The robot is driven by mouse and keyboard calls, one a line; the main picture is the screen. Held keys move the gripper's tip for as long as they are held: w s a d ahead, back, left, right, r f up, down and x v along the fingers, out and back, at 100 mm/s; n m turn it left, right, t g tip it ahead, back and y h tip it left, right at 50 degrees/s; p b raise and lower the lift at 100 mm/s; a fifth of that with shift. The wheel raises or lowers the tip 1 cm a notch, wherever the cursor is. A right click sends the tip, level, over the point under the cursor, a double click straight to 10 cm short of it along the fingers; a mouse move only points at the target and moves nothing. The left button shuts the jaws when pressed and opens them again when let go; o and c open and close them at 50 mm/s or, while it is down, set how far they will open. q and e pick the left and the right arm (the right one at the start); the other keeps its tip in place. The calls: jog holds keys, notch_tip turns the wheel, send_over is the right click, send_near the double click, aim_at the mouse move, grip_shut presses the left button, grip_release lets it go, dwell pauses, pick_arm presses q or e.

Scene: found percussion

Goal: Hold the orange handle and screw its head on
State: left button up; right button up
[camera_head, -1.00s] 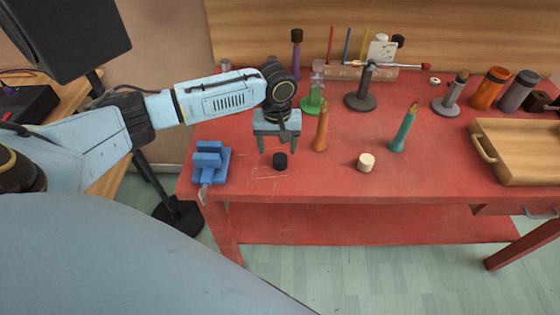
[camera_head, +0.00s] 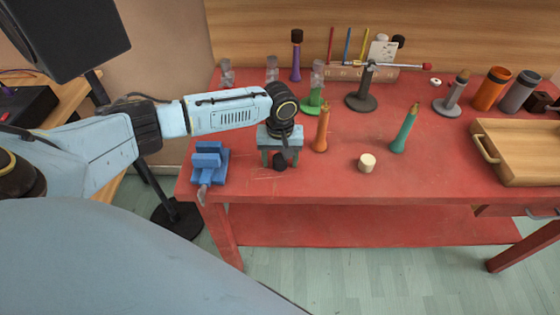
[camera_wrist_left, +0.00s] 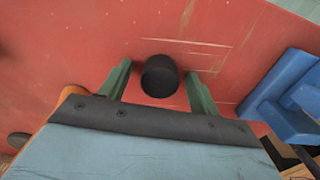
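The orange handle (camera_head: 322,128) stands upright on the red table, just right of my left gripper, with a narrow tip on top. A black cylindrical head (camera_head: 280,162) sits on the table. My left gripper (camera_head: 279,160) points down over it, with its fingers on either side. In the left wrist view the black head (camera_wrist_left: 160,76) lies between the two open green fingers, with a gap on each side. A cream head (camera_head: 366,162) and a teal handle (camera_head: 404,128) stand to the right. My right gripper is not in view.
A blue vise (camera_head: 210,163) is at the table's left front corner. Clear stands, a green-based holder (camera_head: 313,103) and a dark-based stand (camera_head: 362,98) are behind. A wooden tray (camera_head: 520,150) is at right. The front middle of the red table (camera_head: 440,178) is clear.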

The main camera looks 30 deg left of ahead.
aim_at(280, 158)
pick_arm(q)
jog(key=c, duration=1)
jog(key=shift+r, duration=0.1)
notch_tip(280, 158, up, 10)
jog(key=shift+f+p, duration=0.1)
jog(key=shift+p, duration=0.75)
jog(key=s+d+r+m, duration=0.5)
jog(key=d+r+m, duration=0.1)
jog(key=d+r, duration=0.3)
jog(key=shift+s+r, duration=0.15)
jog(key=shift+r, duration=0.1)
